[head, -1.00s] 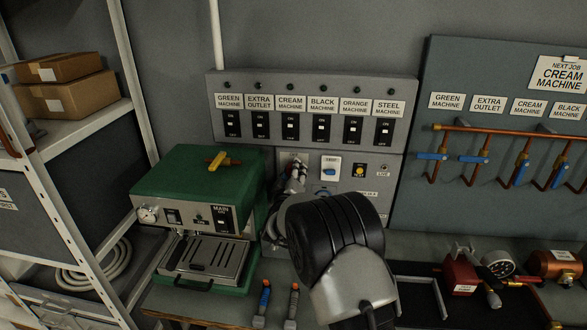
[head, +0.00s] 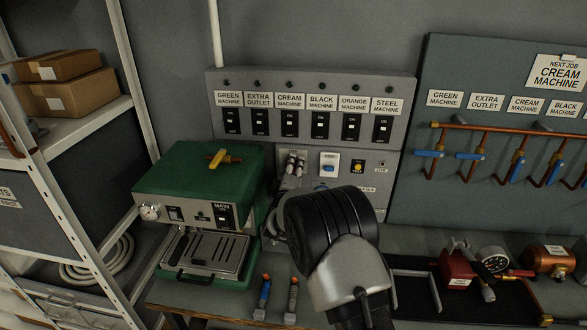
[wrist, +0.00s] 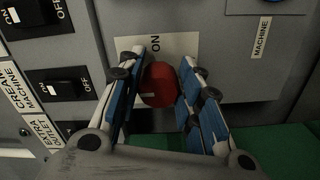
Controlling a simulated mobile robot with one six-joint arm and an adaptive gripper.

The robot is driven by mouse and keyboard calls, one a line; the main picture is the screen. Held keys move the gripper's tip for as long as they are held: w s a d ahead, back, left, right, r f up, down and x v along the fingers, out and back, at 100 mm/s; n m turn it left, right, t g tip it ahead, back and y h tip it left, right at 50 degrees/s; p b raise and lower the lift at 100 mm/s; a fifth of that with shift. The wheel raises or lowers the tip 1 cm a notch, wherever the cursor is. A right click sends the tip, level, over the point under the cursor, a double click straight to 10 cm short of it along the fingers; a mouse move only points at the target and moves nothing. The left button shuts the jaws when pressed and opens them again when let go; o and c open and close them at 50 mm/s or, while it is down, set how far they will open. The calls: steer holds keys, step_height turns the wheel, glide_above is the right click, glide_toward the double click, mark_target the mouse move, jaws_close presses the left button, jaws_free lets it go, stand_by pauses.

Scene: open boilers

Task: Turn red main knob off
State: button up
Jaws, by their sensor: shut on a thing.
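The red main knob (wrist: 158,85) shows in the wrist view between the fingers of my gripper (wrist: 157,64), in front of a pale plate (wrist: 176,43) marked "ON". The fingers, blue, white and black, are shut on the knob from both sides. In the head view the tips of my gripper (head: 292,164) reach the panel below the switch row. My dark wrist covers the panel below and right of them. The knob itself is too small or hidden to make out there.
The green machine (head: 196,180) stands close at the left of my gripper. Black switches (head: 290,124) line the panel above. Two handled tools (head: 265,295) lie on the bench in front. Pipes with blue valves (head: 470,156) hang at the right.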

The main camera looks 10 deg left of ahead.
steer(key=o, duration=1.1)
steer(key=shift+c, duration=0.2)
steer(key=s, duration=1.2)
steer(key=shift+a, duration=0.2)
steer(key=shift+r, duration=0.1)
